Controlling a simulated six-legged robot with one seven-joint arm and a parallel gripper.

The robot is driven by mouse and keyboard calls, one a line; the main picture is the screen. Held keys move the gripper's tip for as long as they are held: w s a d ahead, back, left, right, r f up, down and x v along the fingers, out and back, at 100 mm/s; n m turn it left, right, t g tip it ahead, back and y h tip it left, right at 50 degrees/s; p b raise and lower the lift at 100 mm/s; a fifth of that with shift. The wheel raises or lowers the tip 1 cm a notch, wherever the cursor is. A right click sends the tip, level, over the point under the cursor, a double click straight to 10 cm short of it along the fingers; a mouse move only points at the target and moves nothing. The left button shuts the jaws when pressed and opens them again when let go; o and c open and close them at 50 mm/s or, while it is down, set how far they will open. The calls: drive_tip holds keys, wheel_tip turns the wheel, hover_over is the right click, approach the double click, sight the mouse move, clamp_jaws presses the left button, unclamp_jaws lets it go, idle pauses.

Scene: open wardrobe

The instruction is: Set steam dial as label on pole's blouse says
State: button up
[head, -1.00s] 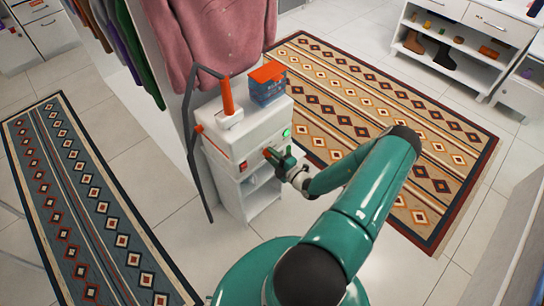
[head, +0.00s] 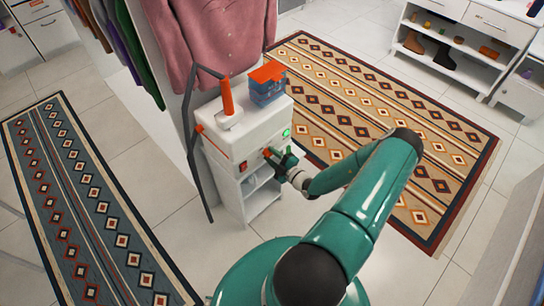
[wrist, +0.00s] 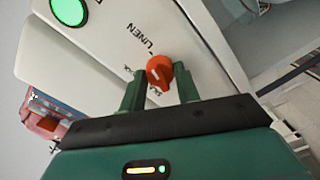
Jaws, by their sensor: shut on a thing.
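The steam dial is an orange-red knob (wrist: 160,72) on the white steamer (head: 238,138); it also shows in the head view (head: 267,153). My gripper (wrist: 159,76) is shut on the dial, one green finger on each side; in the head view it is at the steamer's front (head: 276,159). The word LINEN is readable beside the knob. Other lettering is partly hidden by the fingers, and the exact setting cannot be told. A pink blouse (head: 222,42) hangs behind the steamer. No readable label shows on it.
A green light (head: 287,133) and a red switch (head: 243,167) flank the dial. On the steamer are an orange handle (head: 227,97) and a blue tank (head: 267,88). A dark bent hose or pole (head: 195,150) runs down its left side. Patterned rugs (head: 400,130) lie around.

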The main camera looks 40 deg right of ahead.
drive_tip(key=o, duration=1)
drive_tip(key=shift+c, duration=0.2)
drive_tip(key=shift+s, duration=0.1)
drive_tip(key=s, duration=1.3)
drive_tip(key=shift+s+d, duration=0.2)
drive_tip(key=shift+s, duration=0.15)
